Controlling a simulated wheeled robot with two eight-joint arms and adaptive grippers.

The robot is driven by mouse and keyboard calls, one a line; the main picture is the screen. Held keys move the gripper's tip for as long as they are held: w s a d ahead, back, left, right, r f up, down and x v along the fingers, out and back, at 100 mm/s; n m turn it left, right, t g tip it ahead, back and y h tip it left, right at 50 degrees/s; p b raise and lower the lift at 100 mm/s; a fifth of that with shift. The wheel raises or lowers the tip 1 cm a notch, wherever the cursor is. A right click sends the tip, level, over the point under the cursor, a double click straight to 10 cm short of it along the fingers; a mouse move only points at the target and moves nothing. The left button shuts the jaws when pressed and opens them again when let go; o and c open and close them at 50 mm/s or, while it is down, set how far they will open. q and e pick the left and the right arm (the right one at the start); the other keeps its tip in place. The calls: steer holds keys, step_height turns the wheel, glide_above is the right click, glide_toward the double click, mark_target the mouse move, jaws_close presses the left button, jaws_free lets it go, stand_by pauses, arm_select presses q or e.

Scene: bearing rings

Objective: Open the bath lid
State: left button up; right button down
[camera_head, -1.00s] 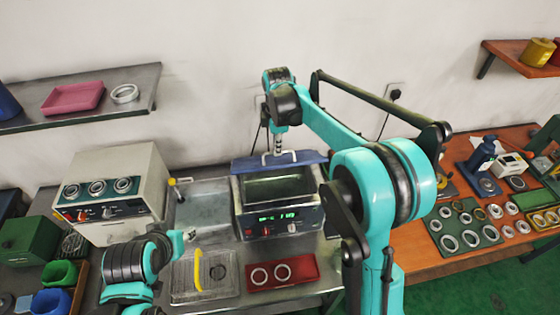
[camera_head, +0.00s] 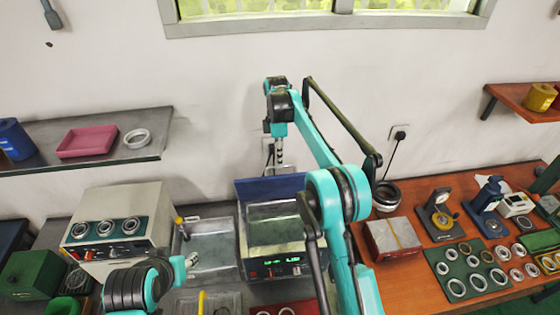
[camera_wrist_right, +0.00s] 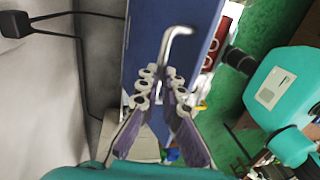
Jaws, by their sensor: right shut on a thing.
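The bath (camera_head: 275,268) is a grey box with a green display and an open top. Its blue lid (camera_head: 262,187) stands steeply tilted at the bath's back edge. In the right wrist view the blue lid (camera_wrist_right: 150,25) fills the top middle, with its bent metal handle (camera_wrist_right: 179,34) reaching between my fingertips. My right gripper (camera_wrist_right: 158,84) is shut on that handle. In the head view my right gripper (camera_head: 280,158) is small, above the lid.
A metal tray (camera_head: 207,250) lies left of the bath, beside a beige control box (camera_head: 118,230). A wall shelf (camera_head: 60,155) hangs at left. My right arm crosses in front of the bath's right side.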

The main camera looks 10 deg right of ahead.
arm_select(q)
steer(key=shift+f, duration=0.1)
arm_select(e)
steer(key=shift+w+f, duration=0.4)
steer(key=shift+f, duration=0.2)
steer(key=c, duration=1.9)
jaws_free()
steer(key=o, duration=0.3)
steer(key=shift+w+f, duration=0.1)
steer(key=shift+f, duration=0.05)
arm_select(q)
steer(key=shift+w+f, duration=0.1)
steer(key=shift+w, duration=0.65)
arm_select(e)
step_height(320, 180, up, 7)
steer(key=w, duration=0.2)
steer(key=shift+w, duration=0.1)
